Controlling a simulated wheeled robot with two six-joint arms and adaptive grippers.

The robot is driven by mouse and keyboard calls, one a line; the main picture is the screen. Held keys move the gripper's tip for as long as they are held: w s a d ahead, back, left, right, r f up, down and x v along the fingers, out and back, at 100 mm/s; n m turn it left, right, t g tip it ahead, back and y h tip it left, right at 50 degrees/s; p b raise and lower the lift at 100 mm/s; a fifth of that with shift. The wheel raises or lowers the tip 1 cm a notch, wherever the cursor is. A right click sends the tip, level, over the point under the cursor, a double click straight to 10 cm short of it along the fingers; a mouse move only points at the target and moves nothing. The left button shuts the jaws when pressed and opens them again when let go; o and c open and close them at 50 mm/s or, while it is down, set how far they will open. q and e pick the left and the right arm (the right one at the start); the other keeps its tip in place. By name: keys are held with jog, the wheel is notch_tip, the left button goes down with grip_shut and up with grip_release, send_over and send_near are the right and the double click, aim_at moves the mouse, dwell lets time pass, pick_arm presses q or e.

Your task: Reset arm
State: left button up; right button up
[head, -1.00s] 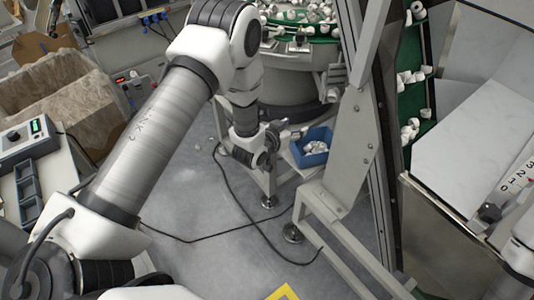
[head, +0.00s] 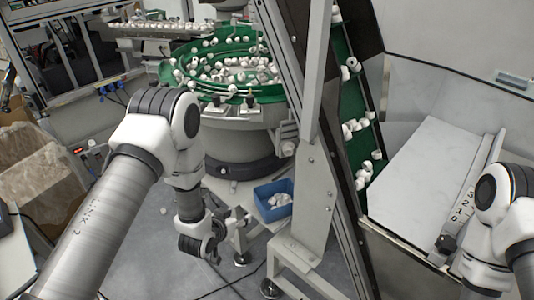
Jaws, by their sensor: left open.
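My left arm comes in from the left, and its dark gripper (head: 208,250) hangs low over the grey floor, open. No object shows between its fingers, though they are small and partly hidden by the wrist. It is in front and to the left of a small blue bin (head: 264,206), apart from it. My right arm (head: 500,205) shows at the right edge, in front of a pale sloped panel. Its lower end is cut off by the frame, and the right gripper does not show.
A green bowl feeder (head: 185,85) with several white caps stands at the back. A green cap conveyor (head: 345,100) rises behind a grey metal frame (head: 305,190). A cardboard box (head: 45,185) stands at the left. Open floor (head: 150,240) lies around the left gripper.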

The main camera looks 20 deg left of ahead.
pick_arm(q)
jog(key=s+f+g, duration=0.2)
jog(key=s+g, duration=0.1)
jog(key=s, duration=0.7)
jog(key=s+a+f+g+y, duration=0.1)
jog(key=s+f+g, duration=0.2)
jog(key=s, duration=0.8)
jog(key=s+f+n+g, duration=0.1)
jog(key=s+g, duration=0.4)
jog(key=s, duration=0.5)
jog(key=shift+s+a+f+y, duration=0.15)
jog(key=shift+s+f+y, duration=0.15)
jog(key=shift+f, duration=0.6)
